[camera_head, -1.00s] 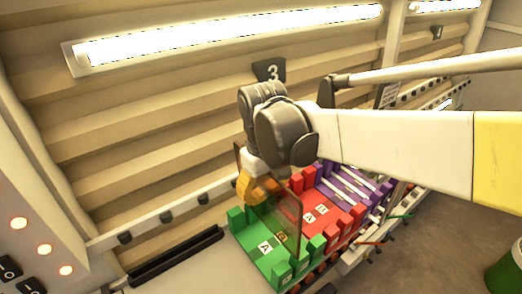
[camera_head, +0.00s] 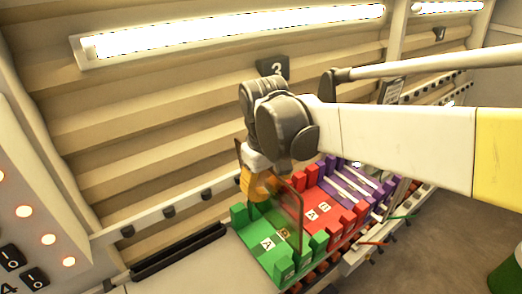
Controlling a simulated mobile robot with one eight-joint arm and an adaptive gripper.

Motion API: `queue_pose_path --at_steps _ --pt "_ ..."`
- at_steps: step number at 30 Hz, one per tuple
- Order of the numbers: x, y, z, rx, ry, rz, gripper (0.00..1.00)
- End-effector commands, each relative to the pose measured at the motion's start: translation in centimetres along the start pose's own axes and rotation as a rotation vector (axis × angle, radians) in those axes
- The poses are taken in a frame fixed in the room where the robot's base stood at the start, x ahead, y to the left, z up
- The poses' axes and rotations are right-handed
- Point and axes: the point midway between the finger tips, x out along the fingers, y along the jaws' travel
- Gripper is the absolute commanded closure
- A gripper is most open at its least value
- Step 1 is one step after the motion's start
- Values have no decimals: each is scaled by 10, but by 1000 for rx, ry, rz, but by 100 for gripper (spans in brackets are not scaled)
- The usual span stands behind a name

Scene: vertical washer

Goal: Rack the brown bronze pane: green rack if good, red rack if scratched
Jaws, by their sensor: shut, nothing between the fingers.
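The brown bronze pane (camera_head: 291,213) is a thin, see-through sheet. It stands roughly upright at the green rack (camera_head: 269,257), rising above its slots. Whether its lower edge is seated in a slot is unclear. My gripper (camera_head: 259,189) is at the pane's upper left, pointing down, and shows partly through the tinted sheet. It is shut; I cannot tell if it touches the pane. The red rack (camera_head: 325,222) is just behind and right of the green one. No scratch can be made out on the pane from here.
A purple rack (camera_head: 353,180) with pale panes lies beyond the red one. A rail with dark knobs (camera_head: 168,212) runs along the ribbed wall at left, above a black slotted strip (camera_head: 178,254). A lit button panel (camera_head: 30,220) is at far left. A green bin (camera_head: 507,275) stands at lower right.

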Motion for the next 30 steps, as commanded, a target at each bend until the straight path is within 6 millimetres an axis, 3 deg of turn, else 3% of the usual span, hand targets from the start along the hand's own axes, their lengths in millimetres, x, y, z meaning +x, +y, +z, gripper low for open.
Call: queue_pose_path --at_steps 1,16,17,21,30 --pt "25 1 12 6 -10 2 100" --pt "29 1 12 7 -10 5 100" --pt "28 1 12 7 -10 5 96" --pt "28 2 12 7 -10 5 58" --pt "28 2 12 6 -9 6 58"
